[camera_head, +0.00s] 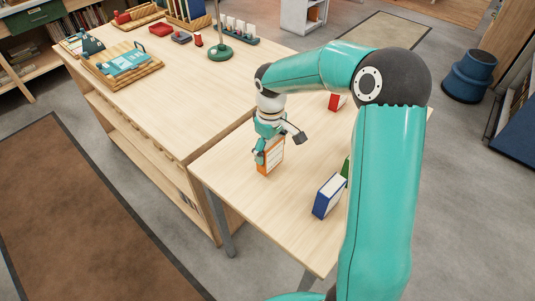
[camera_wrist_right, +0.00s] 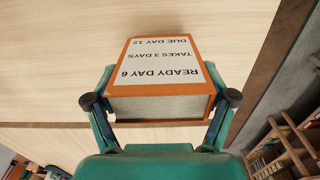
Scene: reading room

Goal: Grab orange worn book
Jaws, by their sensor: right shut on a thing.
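The orange book (camera_head: 271,157) stands upright on the near wooden table, its white label facing the camera. In the right wrist view the orange book (camera_wrist_right: 160,72) shows a label reading "READY DAY 6", "TAKES 3 DAYS", "DUE DAY 12". My right gripper (camera_head: 268,148) comes down on it from above in the head view. In the right wrist view my right gripper (camera_wrist_right: 160,98) has one finger against each side of the book. It is shut on the book. My left gripper is not in view.
A blue book (camera_head: 329,196) stands on the same table to the right, with a partly hidden green one (camera_head: 345,168) behind it. A red book (camera_head: 336,101) stands farther back. The adjoining long table (camera_head: 165,90) holds trays and a green lamp (camera_head: 220,49).

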